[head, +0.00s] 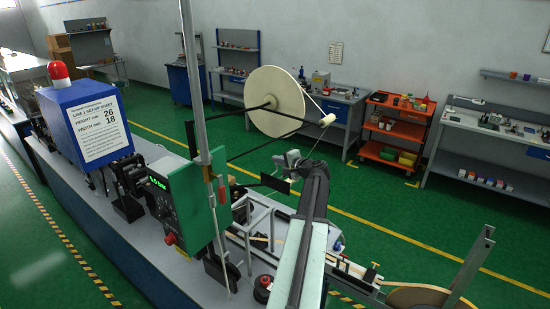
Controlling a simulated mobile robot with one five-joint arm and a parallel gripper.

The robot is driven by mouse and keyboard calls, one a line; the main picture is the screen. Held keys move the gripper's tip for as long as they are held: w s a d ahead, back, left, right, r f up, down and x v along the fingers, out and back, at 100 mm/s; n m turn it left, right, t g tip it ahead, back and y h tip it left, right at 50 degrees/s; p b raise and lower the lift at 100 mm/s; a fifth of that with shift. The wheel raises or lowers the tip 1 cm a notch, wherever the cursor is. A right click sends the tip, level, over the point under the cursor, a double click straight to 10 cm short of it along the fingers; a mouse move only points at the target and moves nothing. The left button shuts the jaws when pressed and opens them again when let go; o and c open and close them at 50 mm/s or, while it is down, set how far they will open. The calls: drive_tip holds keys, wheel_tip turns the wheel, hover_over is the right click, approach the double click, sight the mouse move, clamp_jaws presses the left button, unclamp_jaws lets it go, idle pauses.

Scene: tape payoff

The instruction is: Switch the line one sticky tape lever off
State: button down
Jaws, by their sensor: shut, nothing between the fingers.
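My gripper (284,168) is at the end of my arm in the middle of the head view, shut and empty. It is just right of the green control box (190,208) and below the large cream tape reel (276,98). A small red handle-like part (222,194) shows at the right side of the green box, left of my gripper and apart from it. I cannot tell whether it is the sticky tape lever, or which position it is in. No other lever shows clearly; my arm hides part of the line behind it.
A thin upright pole (196,90) stands in front of the green box. A blue box (85,122) with a set-up sheet and red lamp (58,71) is at the left. An orange shelf cart (395,130) and workbenches line the back wall. Green floor between is clear.

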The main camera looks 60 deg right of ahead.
drive_tip(key=shift+w+d+f+b, duration=0.1)
drive_tip(key=shift+w+d, duration=0.05)
drive_tip(key=shift+w, duration=0.6)
drive_tip(key=shift+w+d+f+b, duration=0.15)
drive_tip(key=shift+w+d, duration=0.05)
drive_tip(key=shift+w, duration=0.55)
drive_tip(key=shift+w+d+f+b, duration=0.1)
drive_tip(key=shift+w+d, duration=0.05)
drive_tip(key=shift+w, duration=0.6)
drive_tip(key=shift+w, duration=0.1)
drive_tip(key=p+v, duration=0.2)
drive_tip(key=v, duration=0.6)
